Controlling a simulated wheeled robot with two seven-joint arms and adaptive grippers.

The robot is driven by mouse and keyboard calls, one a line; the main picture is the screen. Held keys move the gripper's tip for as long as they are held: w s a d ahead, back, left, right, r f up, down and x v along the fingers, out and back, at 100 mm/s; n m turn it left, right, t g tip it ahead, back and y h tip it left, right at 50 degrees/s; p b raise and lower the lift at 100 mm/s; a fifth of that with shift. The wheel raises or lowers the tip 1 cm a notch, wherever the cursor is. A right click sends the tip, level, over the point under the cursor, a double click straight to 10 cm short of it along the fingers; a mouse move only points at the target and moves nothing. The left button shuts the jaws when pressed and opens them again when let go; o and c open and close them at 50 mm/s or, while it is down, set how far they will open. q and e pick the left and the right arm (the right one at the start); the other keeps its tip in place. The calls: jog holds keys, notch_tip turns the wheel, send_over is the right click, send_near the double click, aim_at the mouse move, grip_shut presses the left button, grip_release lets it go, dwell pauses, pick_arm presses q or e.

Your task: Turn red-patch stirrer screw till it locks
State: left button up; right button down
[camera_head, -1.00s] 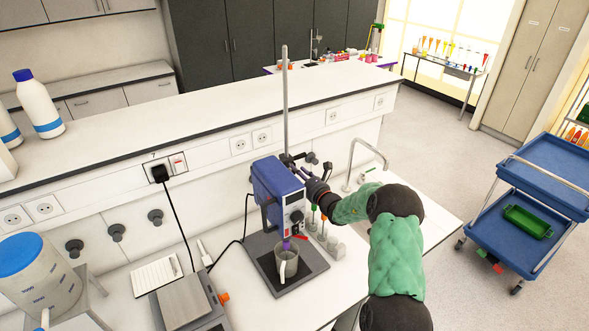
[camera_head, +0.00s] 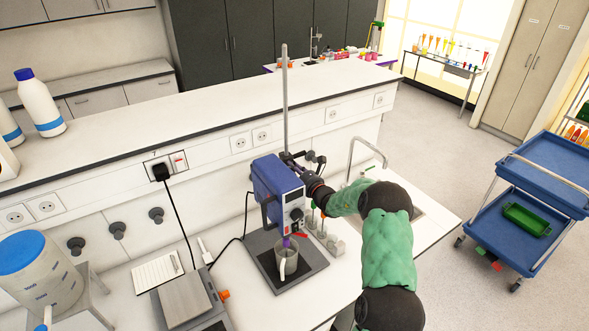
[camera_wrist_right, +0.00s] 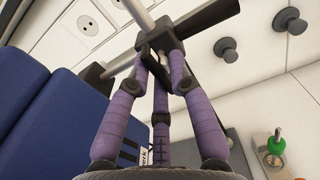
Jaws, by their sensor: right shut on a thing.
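The blue stirrer (camera_head: 277,180) hangs on an upright metal rod (camera_head: 285,105), its shaft in a pale beaker (camera_head: 286,262) on a dark base plate. In the right wrist view its blue housing (camera_wrist_right: 50,125) fills the left side. My right gripper (camera_wrist_right: 163,55) is shut on the clamp screw at the dark clamp (camera_wrist_right: 158,38) by the rod. The purple fingers cover most of the screw, and I see no red patch on it. In the head view the right gripper (camera_head: 298,167) reaches in from the right behind the stirrer. My left gripper is not in view.
A balance (camera_head: 187,302) and a barrel with a blue lid (camera_head: 45,268) stand left of the stirrer. Small tools with coloured handles stand right of it, including a green-handled one (camera_wrist_right: 276,145). A sink tap (camera_head: 350,158) is further right. A blue trolley (camera_head: 540,185) stands on the floor.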

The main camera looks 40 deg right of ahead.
jog(key=shift+d+r+m, duration=0.1)
jog(key=shift+m, duration=0.2)
jog(key=m+b, duration=0.1)
jog(key=m, duration=0.2)
jog(key=shift+m+b, duration=0.3)
jog(key=m, duration=0.3)
jog(key=shift+m, duration=0.3)
jog(key=m+p, duration=0.1)
jog(key=m, duration=0.9)
jog(key=shift+m, duration=0.3)
jog(key=shift+f, duration=0.2)
